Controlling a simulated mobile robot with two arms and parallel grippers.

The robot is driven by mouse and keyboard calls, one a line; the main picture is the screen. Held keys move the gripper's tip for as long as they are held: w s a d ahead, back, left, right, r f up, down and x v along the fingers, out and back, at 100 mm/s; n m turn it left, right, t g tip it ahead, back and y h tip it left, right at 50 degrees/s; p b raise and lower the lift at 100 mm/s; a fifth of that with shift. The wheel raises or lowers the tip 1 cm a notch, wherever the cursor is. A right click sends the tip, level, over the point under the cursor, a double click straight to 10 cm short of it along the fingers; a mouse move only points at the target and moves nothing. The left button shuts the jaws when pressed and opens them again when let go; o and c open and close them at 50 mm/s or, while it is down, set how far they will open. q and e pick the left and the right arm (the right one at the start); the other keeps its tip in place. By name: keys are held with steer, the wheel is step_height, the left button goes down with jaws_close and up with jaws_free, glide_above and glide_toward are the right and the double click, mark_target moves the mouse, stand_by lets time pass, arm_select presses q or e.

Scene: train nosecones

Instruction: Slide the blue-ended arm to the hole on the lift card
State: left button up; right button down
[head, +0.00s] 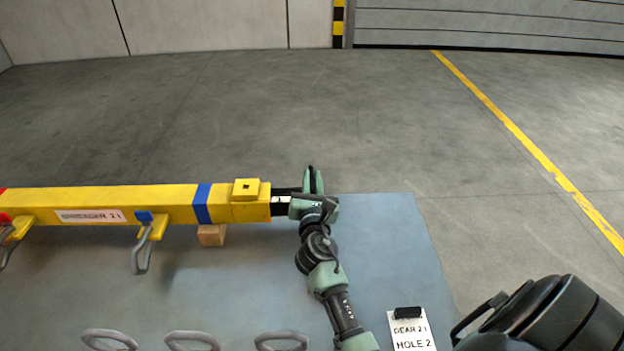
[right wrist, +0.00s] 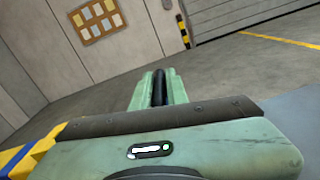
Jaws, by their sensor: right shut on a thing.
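A yellow spreader beam (head: 120,200) lies across the left of the head view, with a label that looks like "SPREADER 2.1". A blue band (head: 202,204) circles it near its right end. The dark blue-ended arm (head: 284,201) sticks out of that end and has a white mark. My right gripper (head: 313,182) is shut at the arm's outer end. In the right wrist view, a black piece shows between its green fingers (right wrist: 158,88). The lift card (head: 411,331) reads "GEAR 2.1 HOLE 2". My left gripper is out of view.
The beam rests over a blue-grey table (head: 390,240), with a wooden block (head: 211,235) under it. A hook (head: 141,255) hangs below the beam. Several grey rings (head: 192,340) lie at the front edge. The floor beyond the table is clear.

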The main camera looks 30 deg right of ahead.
steer(key=s+d+p, duration=0.2)
steer(key=s+d, duration=0.2)
steer(key=d, duration=0.3)
steer(key=shift+s, duration=0.15)
steer(key=c, duration=1.5)
jaws_free()
steer(key=shift+o, duration=0.2)
steer(key=shift+a, duration=0.1)
steer(key=v, duration=0.7)
steer(key=shift+s+a+b, duration=0.2)
steer(key=shift+s+b, duration=0.05)
steer(key=shift+b, duration=0.15)
